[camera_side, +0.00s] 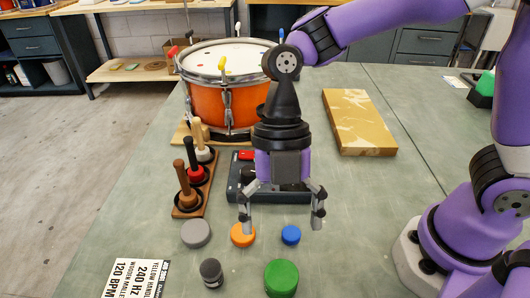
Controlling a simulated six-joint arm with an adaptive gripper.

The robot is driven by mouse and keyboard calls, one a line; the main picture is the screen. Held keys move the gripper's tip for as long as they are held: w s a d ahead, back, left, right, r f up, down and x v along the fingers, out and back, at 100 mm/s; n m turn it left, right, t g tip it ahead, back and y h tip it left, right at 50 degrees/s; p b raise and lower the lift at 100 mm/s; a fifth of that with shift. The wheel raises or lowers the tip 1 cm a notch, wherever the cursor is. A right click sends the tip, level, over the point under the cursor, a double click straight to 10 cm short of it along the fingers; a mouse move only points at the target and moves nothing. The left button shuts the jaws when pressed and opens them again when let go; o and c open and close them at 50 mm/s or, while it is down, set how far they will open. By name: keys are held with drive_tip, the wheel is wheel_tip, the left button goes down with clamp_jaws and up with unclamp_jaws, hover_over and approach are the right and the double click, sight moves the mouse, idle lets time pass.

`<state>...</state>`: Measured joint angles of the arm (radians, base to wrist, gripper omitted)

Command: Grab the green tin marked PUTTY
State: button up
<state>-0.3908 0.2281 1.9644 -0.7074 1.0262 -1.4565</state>
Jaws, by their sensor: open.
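A round green tin (281,278) stands on the bench near the front edge of the picture. No marking on it can be read from this view. My gripper (281,222) points down with its two fingers spread apart and nothing between them. In the picture it is above and behind the green tin, over the area of the orange and blue round pieces, and apart from the tin. Its exact height above the bench is hard to tell.
An orange disc (242,236), a blue disc (290,235), a grey disc (195,233) and a dark jar (211,273) stand nearby. A mallet rack (208,190), a dark device (236,190), an orange drum (205,103) and a patterned board (358,122) lie farther back. A printed card (137,280) lies front left.

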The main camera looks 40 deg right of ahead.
sight(281, 271)
drive_tip(key=x, duration=0.4)
drive_tip(key=shift+f, duration=0.1)
drive_tip(key=x, duration=0.6)
drive_tip(key=shift+w+d, duration=0.15)
drive_tip(key=shift+w, duration=0.1)
drive_tip(key=c, duration=1.3)
